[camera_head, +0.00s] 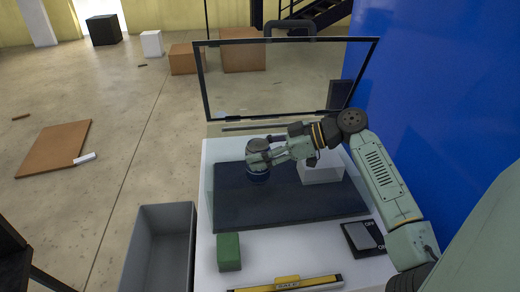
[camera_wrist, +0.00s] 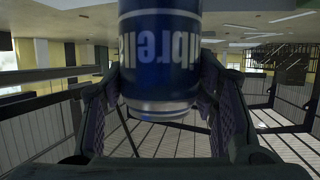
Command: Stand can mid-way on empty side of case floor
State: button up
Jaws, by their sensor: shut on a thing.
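My gripper (camera_head: 262,158) is shut on a blue can (camera_head: 258,177), over the left part of the case's dark floor (camera_head: 285,210). In the wrist view the can (camera_wrist: 160,60) is gripped between both fingers, blue with pale lettering that reads upside down and a silver rim. In the head view my gripper hides the can's top. The can looks upright, at or just above the floor; I cannot tell whether it touches. A white block (camera_head: 321,172) sits on the right side of the case floor. The black-framed clear lid (camera_head: 290,80) stands open behind.
In front of the case on the white table (camera_head: 206,240) are a green block (camera_head: 229,252), a yellow level (camera_head: 287,284) and a black switch box (camera_head: 364,238). A grey bin (camera_head: 158,245) stands at left. A blue wall (camera_head: 450,90) is at right. The front case floor is clear.

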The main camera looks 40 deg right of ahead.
jog(key=shift+f+b, duration=0.55)
jog(key=shift+f, duration=0.05)
jog(key=o, duration=1.4)
jog(key=shift+o, duration=0.2)
jog(key=shift+r+p, duration=0.5)
jog(key=shift+r, duration=0.1)
jog(key=b+v, duration=0.3)
jog(key=v, duration=0.9)
jog(key=shift+r, duration=0.1)
